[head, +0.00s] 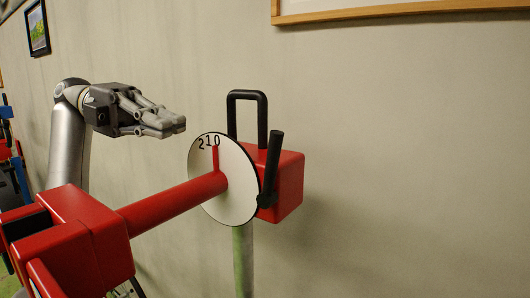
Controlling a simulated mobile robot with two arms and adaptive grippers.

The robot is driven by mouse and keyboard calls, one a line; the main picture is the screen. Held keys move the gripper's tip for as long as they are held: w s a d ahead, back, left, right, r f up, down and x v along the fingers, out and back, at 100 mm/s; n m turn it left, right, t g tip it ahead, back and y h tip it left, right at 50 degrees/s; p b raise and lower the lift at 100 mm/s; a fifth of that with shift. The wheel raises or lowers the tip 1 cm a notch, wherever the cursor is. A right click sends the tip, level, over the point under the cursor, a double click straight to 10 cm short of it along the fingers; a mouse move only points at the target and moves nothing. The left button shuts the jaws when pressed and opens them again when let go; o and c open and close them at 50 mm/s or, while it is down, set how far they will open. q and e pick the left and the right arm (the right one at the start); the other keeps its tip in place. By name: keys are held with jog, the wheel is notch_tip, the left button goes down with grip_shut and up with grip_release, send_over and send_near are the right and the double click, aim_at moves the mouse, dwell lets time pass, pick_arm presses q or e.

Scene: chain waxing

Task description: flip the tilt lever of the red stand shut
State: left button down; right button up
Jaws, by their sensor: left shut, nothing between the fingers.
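The red stand (290,182) has a red head block with a black looped handle (247,97) on top. A black lever (271,168) rises almost upright along the near side of the block, leaning slightly right at its top. A white dial (225,195) marked 2, 1, 0 faces left, with a red pointer mark near the 0. A red clamp arm (175,203) runs from the dial to a red clamp block at lower left. My left gripper (180,126) is shut and empty, left of the handle and above the dial, apart from both. My right gripper is not in view.
A plain grey wall (400,140) stands behind the stand. Framed pictures hang on it at upper left (38,28) and top right (400,12). The space to the right of the lever is clear. Blue and red objects show at the far left edge.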

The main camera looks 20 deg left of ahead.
pick_arm(q)
send_near(271, 168)
jog(key=r+p+x, duration=0.1)
jog(key=p+x, duration=0.2)
jog(key=x, duration=0.3)
jog(key=shift+s+d+r, duration=0.2)
jog(key=shift+s+r, duration=0.1)
jog(key=shift+s, duration=0.1)
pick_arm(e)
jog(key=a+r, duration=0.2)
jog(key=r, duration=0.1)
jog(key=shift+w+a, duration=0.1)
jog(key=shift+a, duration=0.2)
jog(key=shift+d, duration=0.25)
